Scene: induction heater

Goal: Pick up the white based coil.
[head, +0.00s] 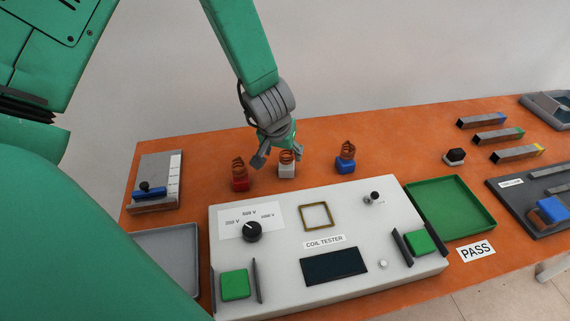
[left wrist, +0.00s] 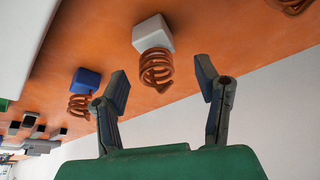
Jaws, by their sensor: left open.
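The white based coil (head: 287,168) stands upright on the orange table behind the coil tester, between a red based coil (head: 239,178) and a blue based coil (head: 346,160). My left gripper (head: 279,158) is open just above and behind it, with fingers toward both sides of it. In the left wrist view the white base (left wrist: 153,34) and its copper coil (left wrist: 156,70) lie ahead of the open fingers (left wrist: 162,85), and nothing is held. The blue base (left wrist: 86,80) shows to the left there. My right gripper is not in view.
The coil tester (head: 285,275) fills the front of the table. A green tray (head: 451,204) is to its right and a grey tray (head: 168,262) to its left. Metal bars (head: 498,136) lie at the far right. The red and blue based coils stand close on both sides.

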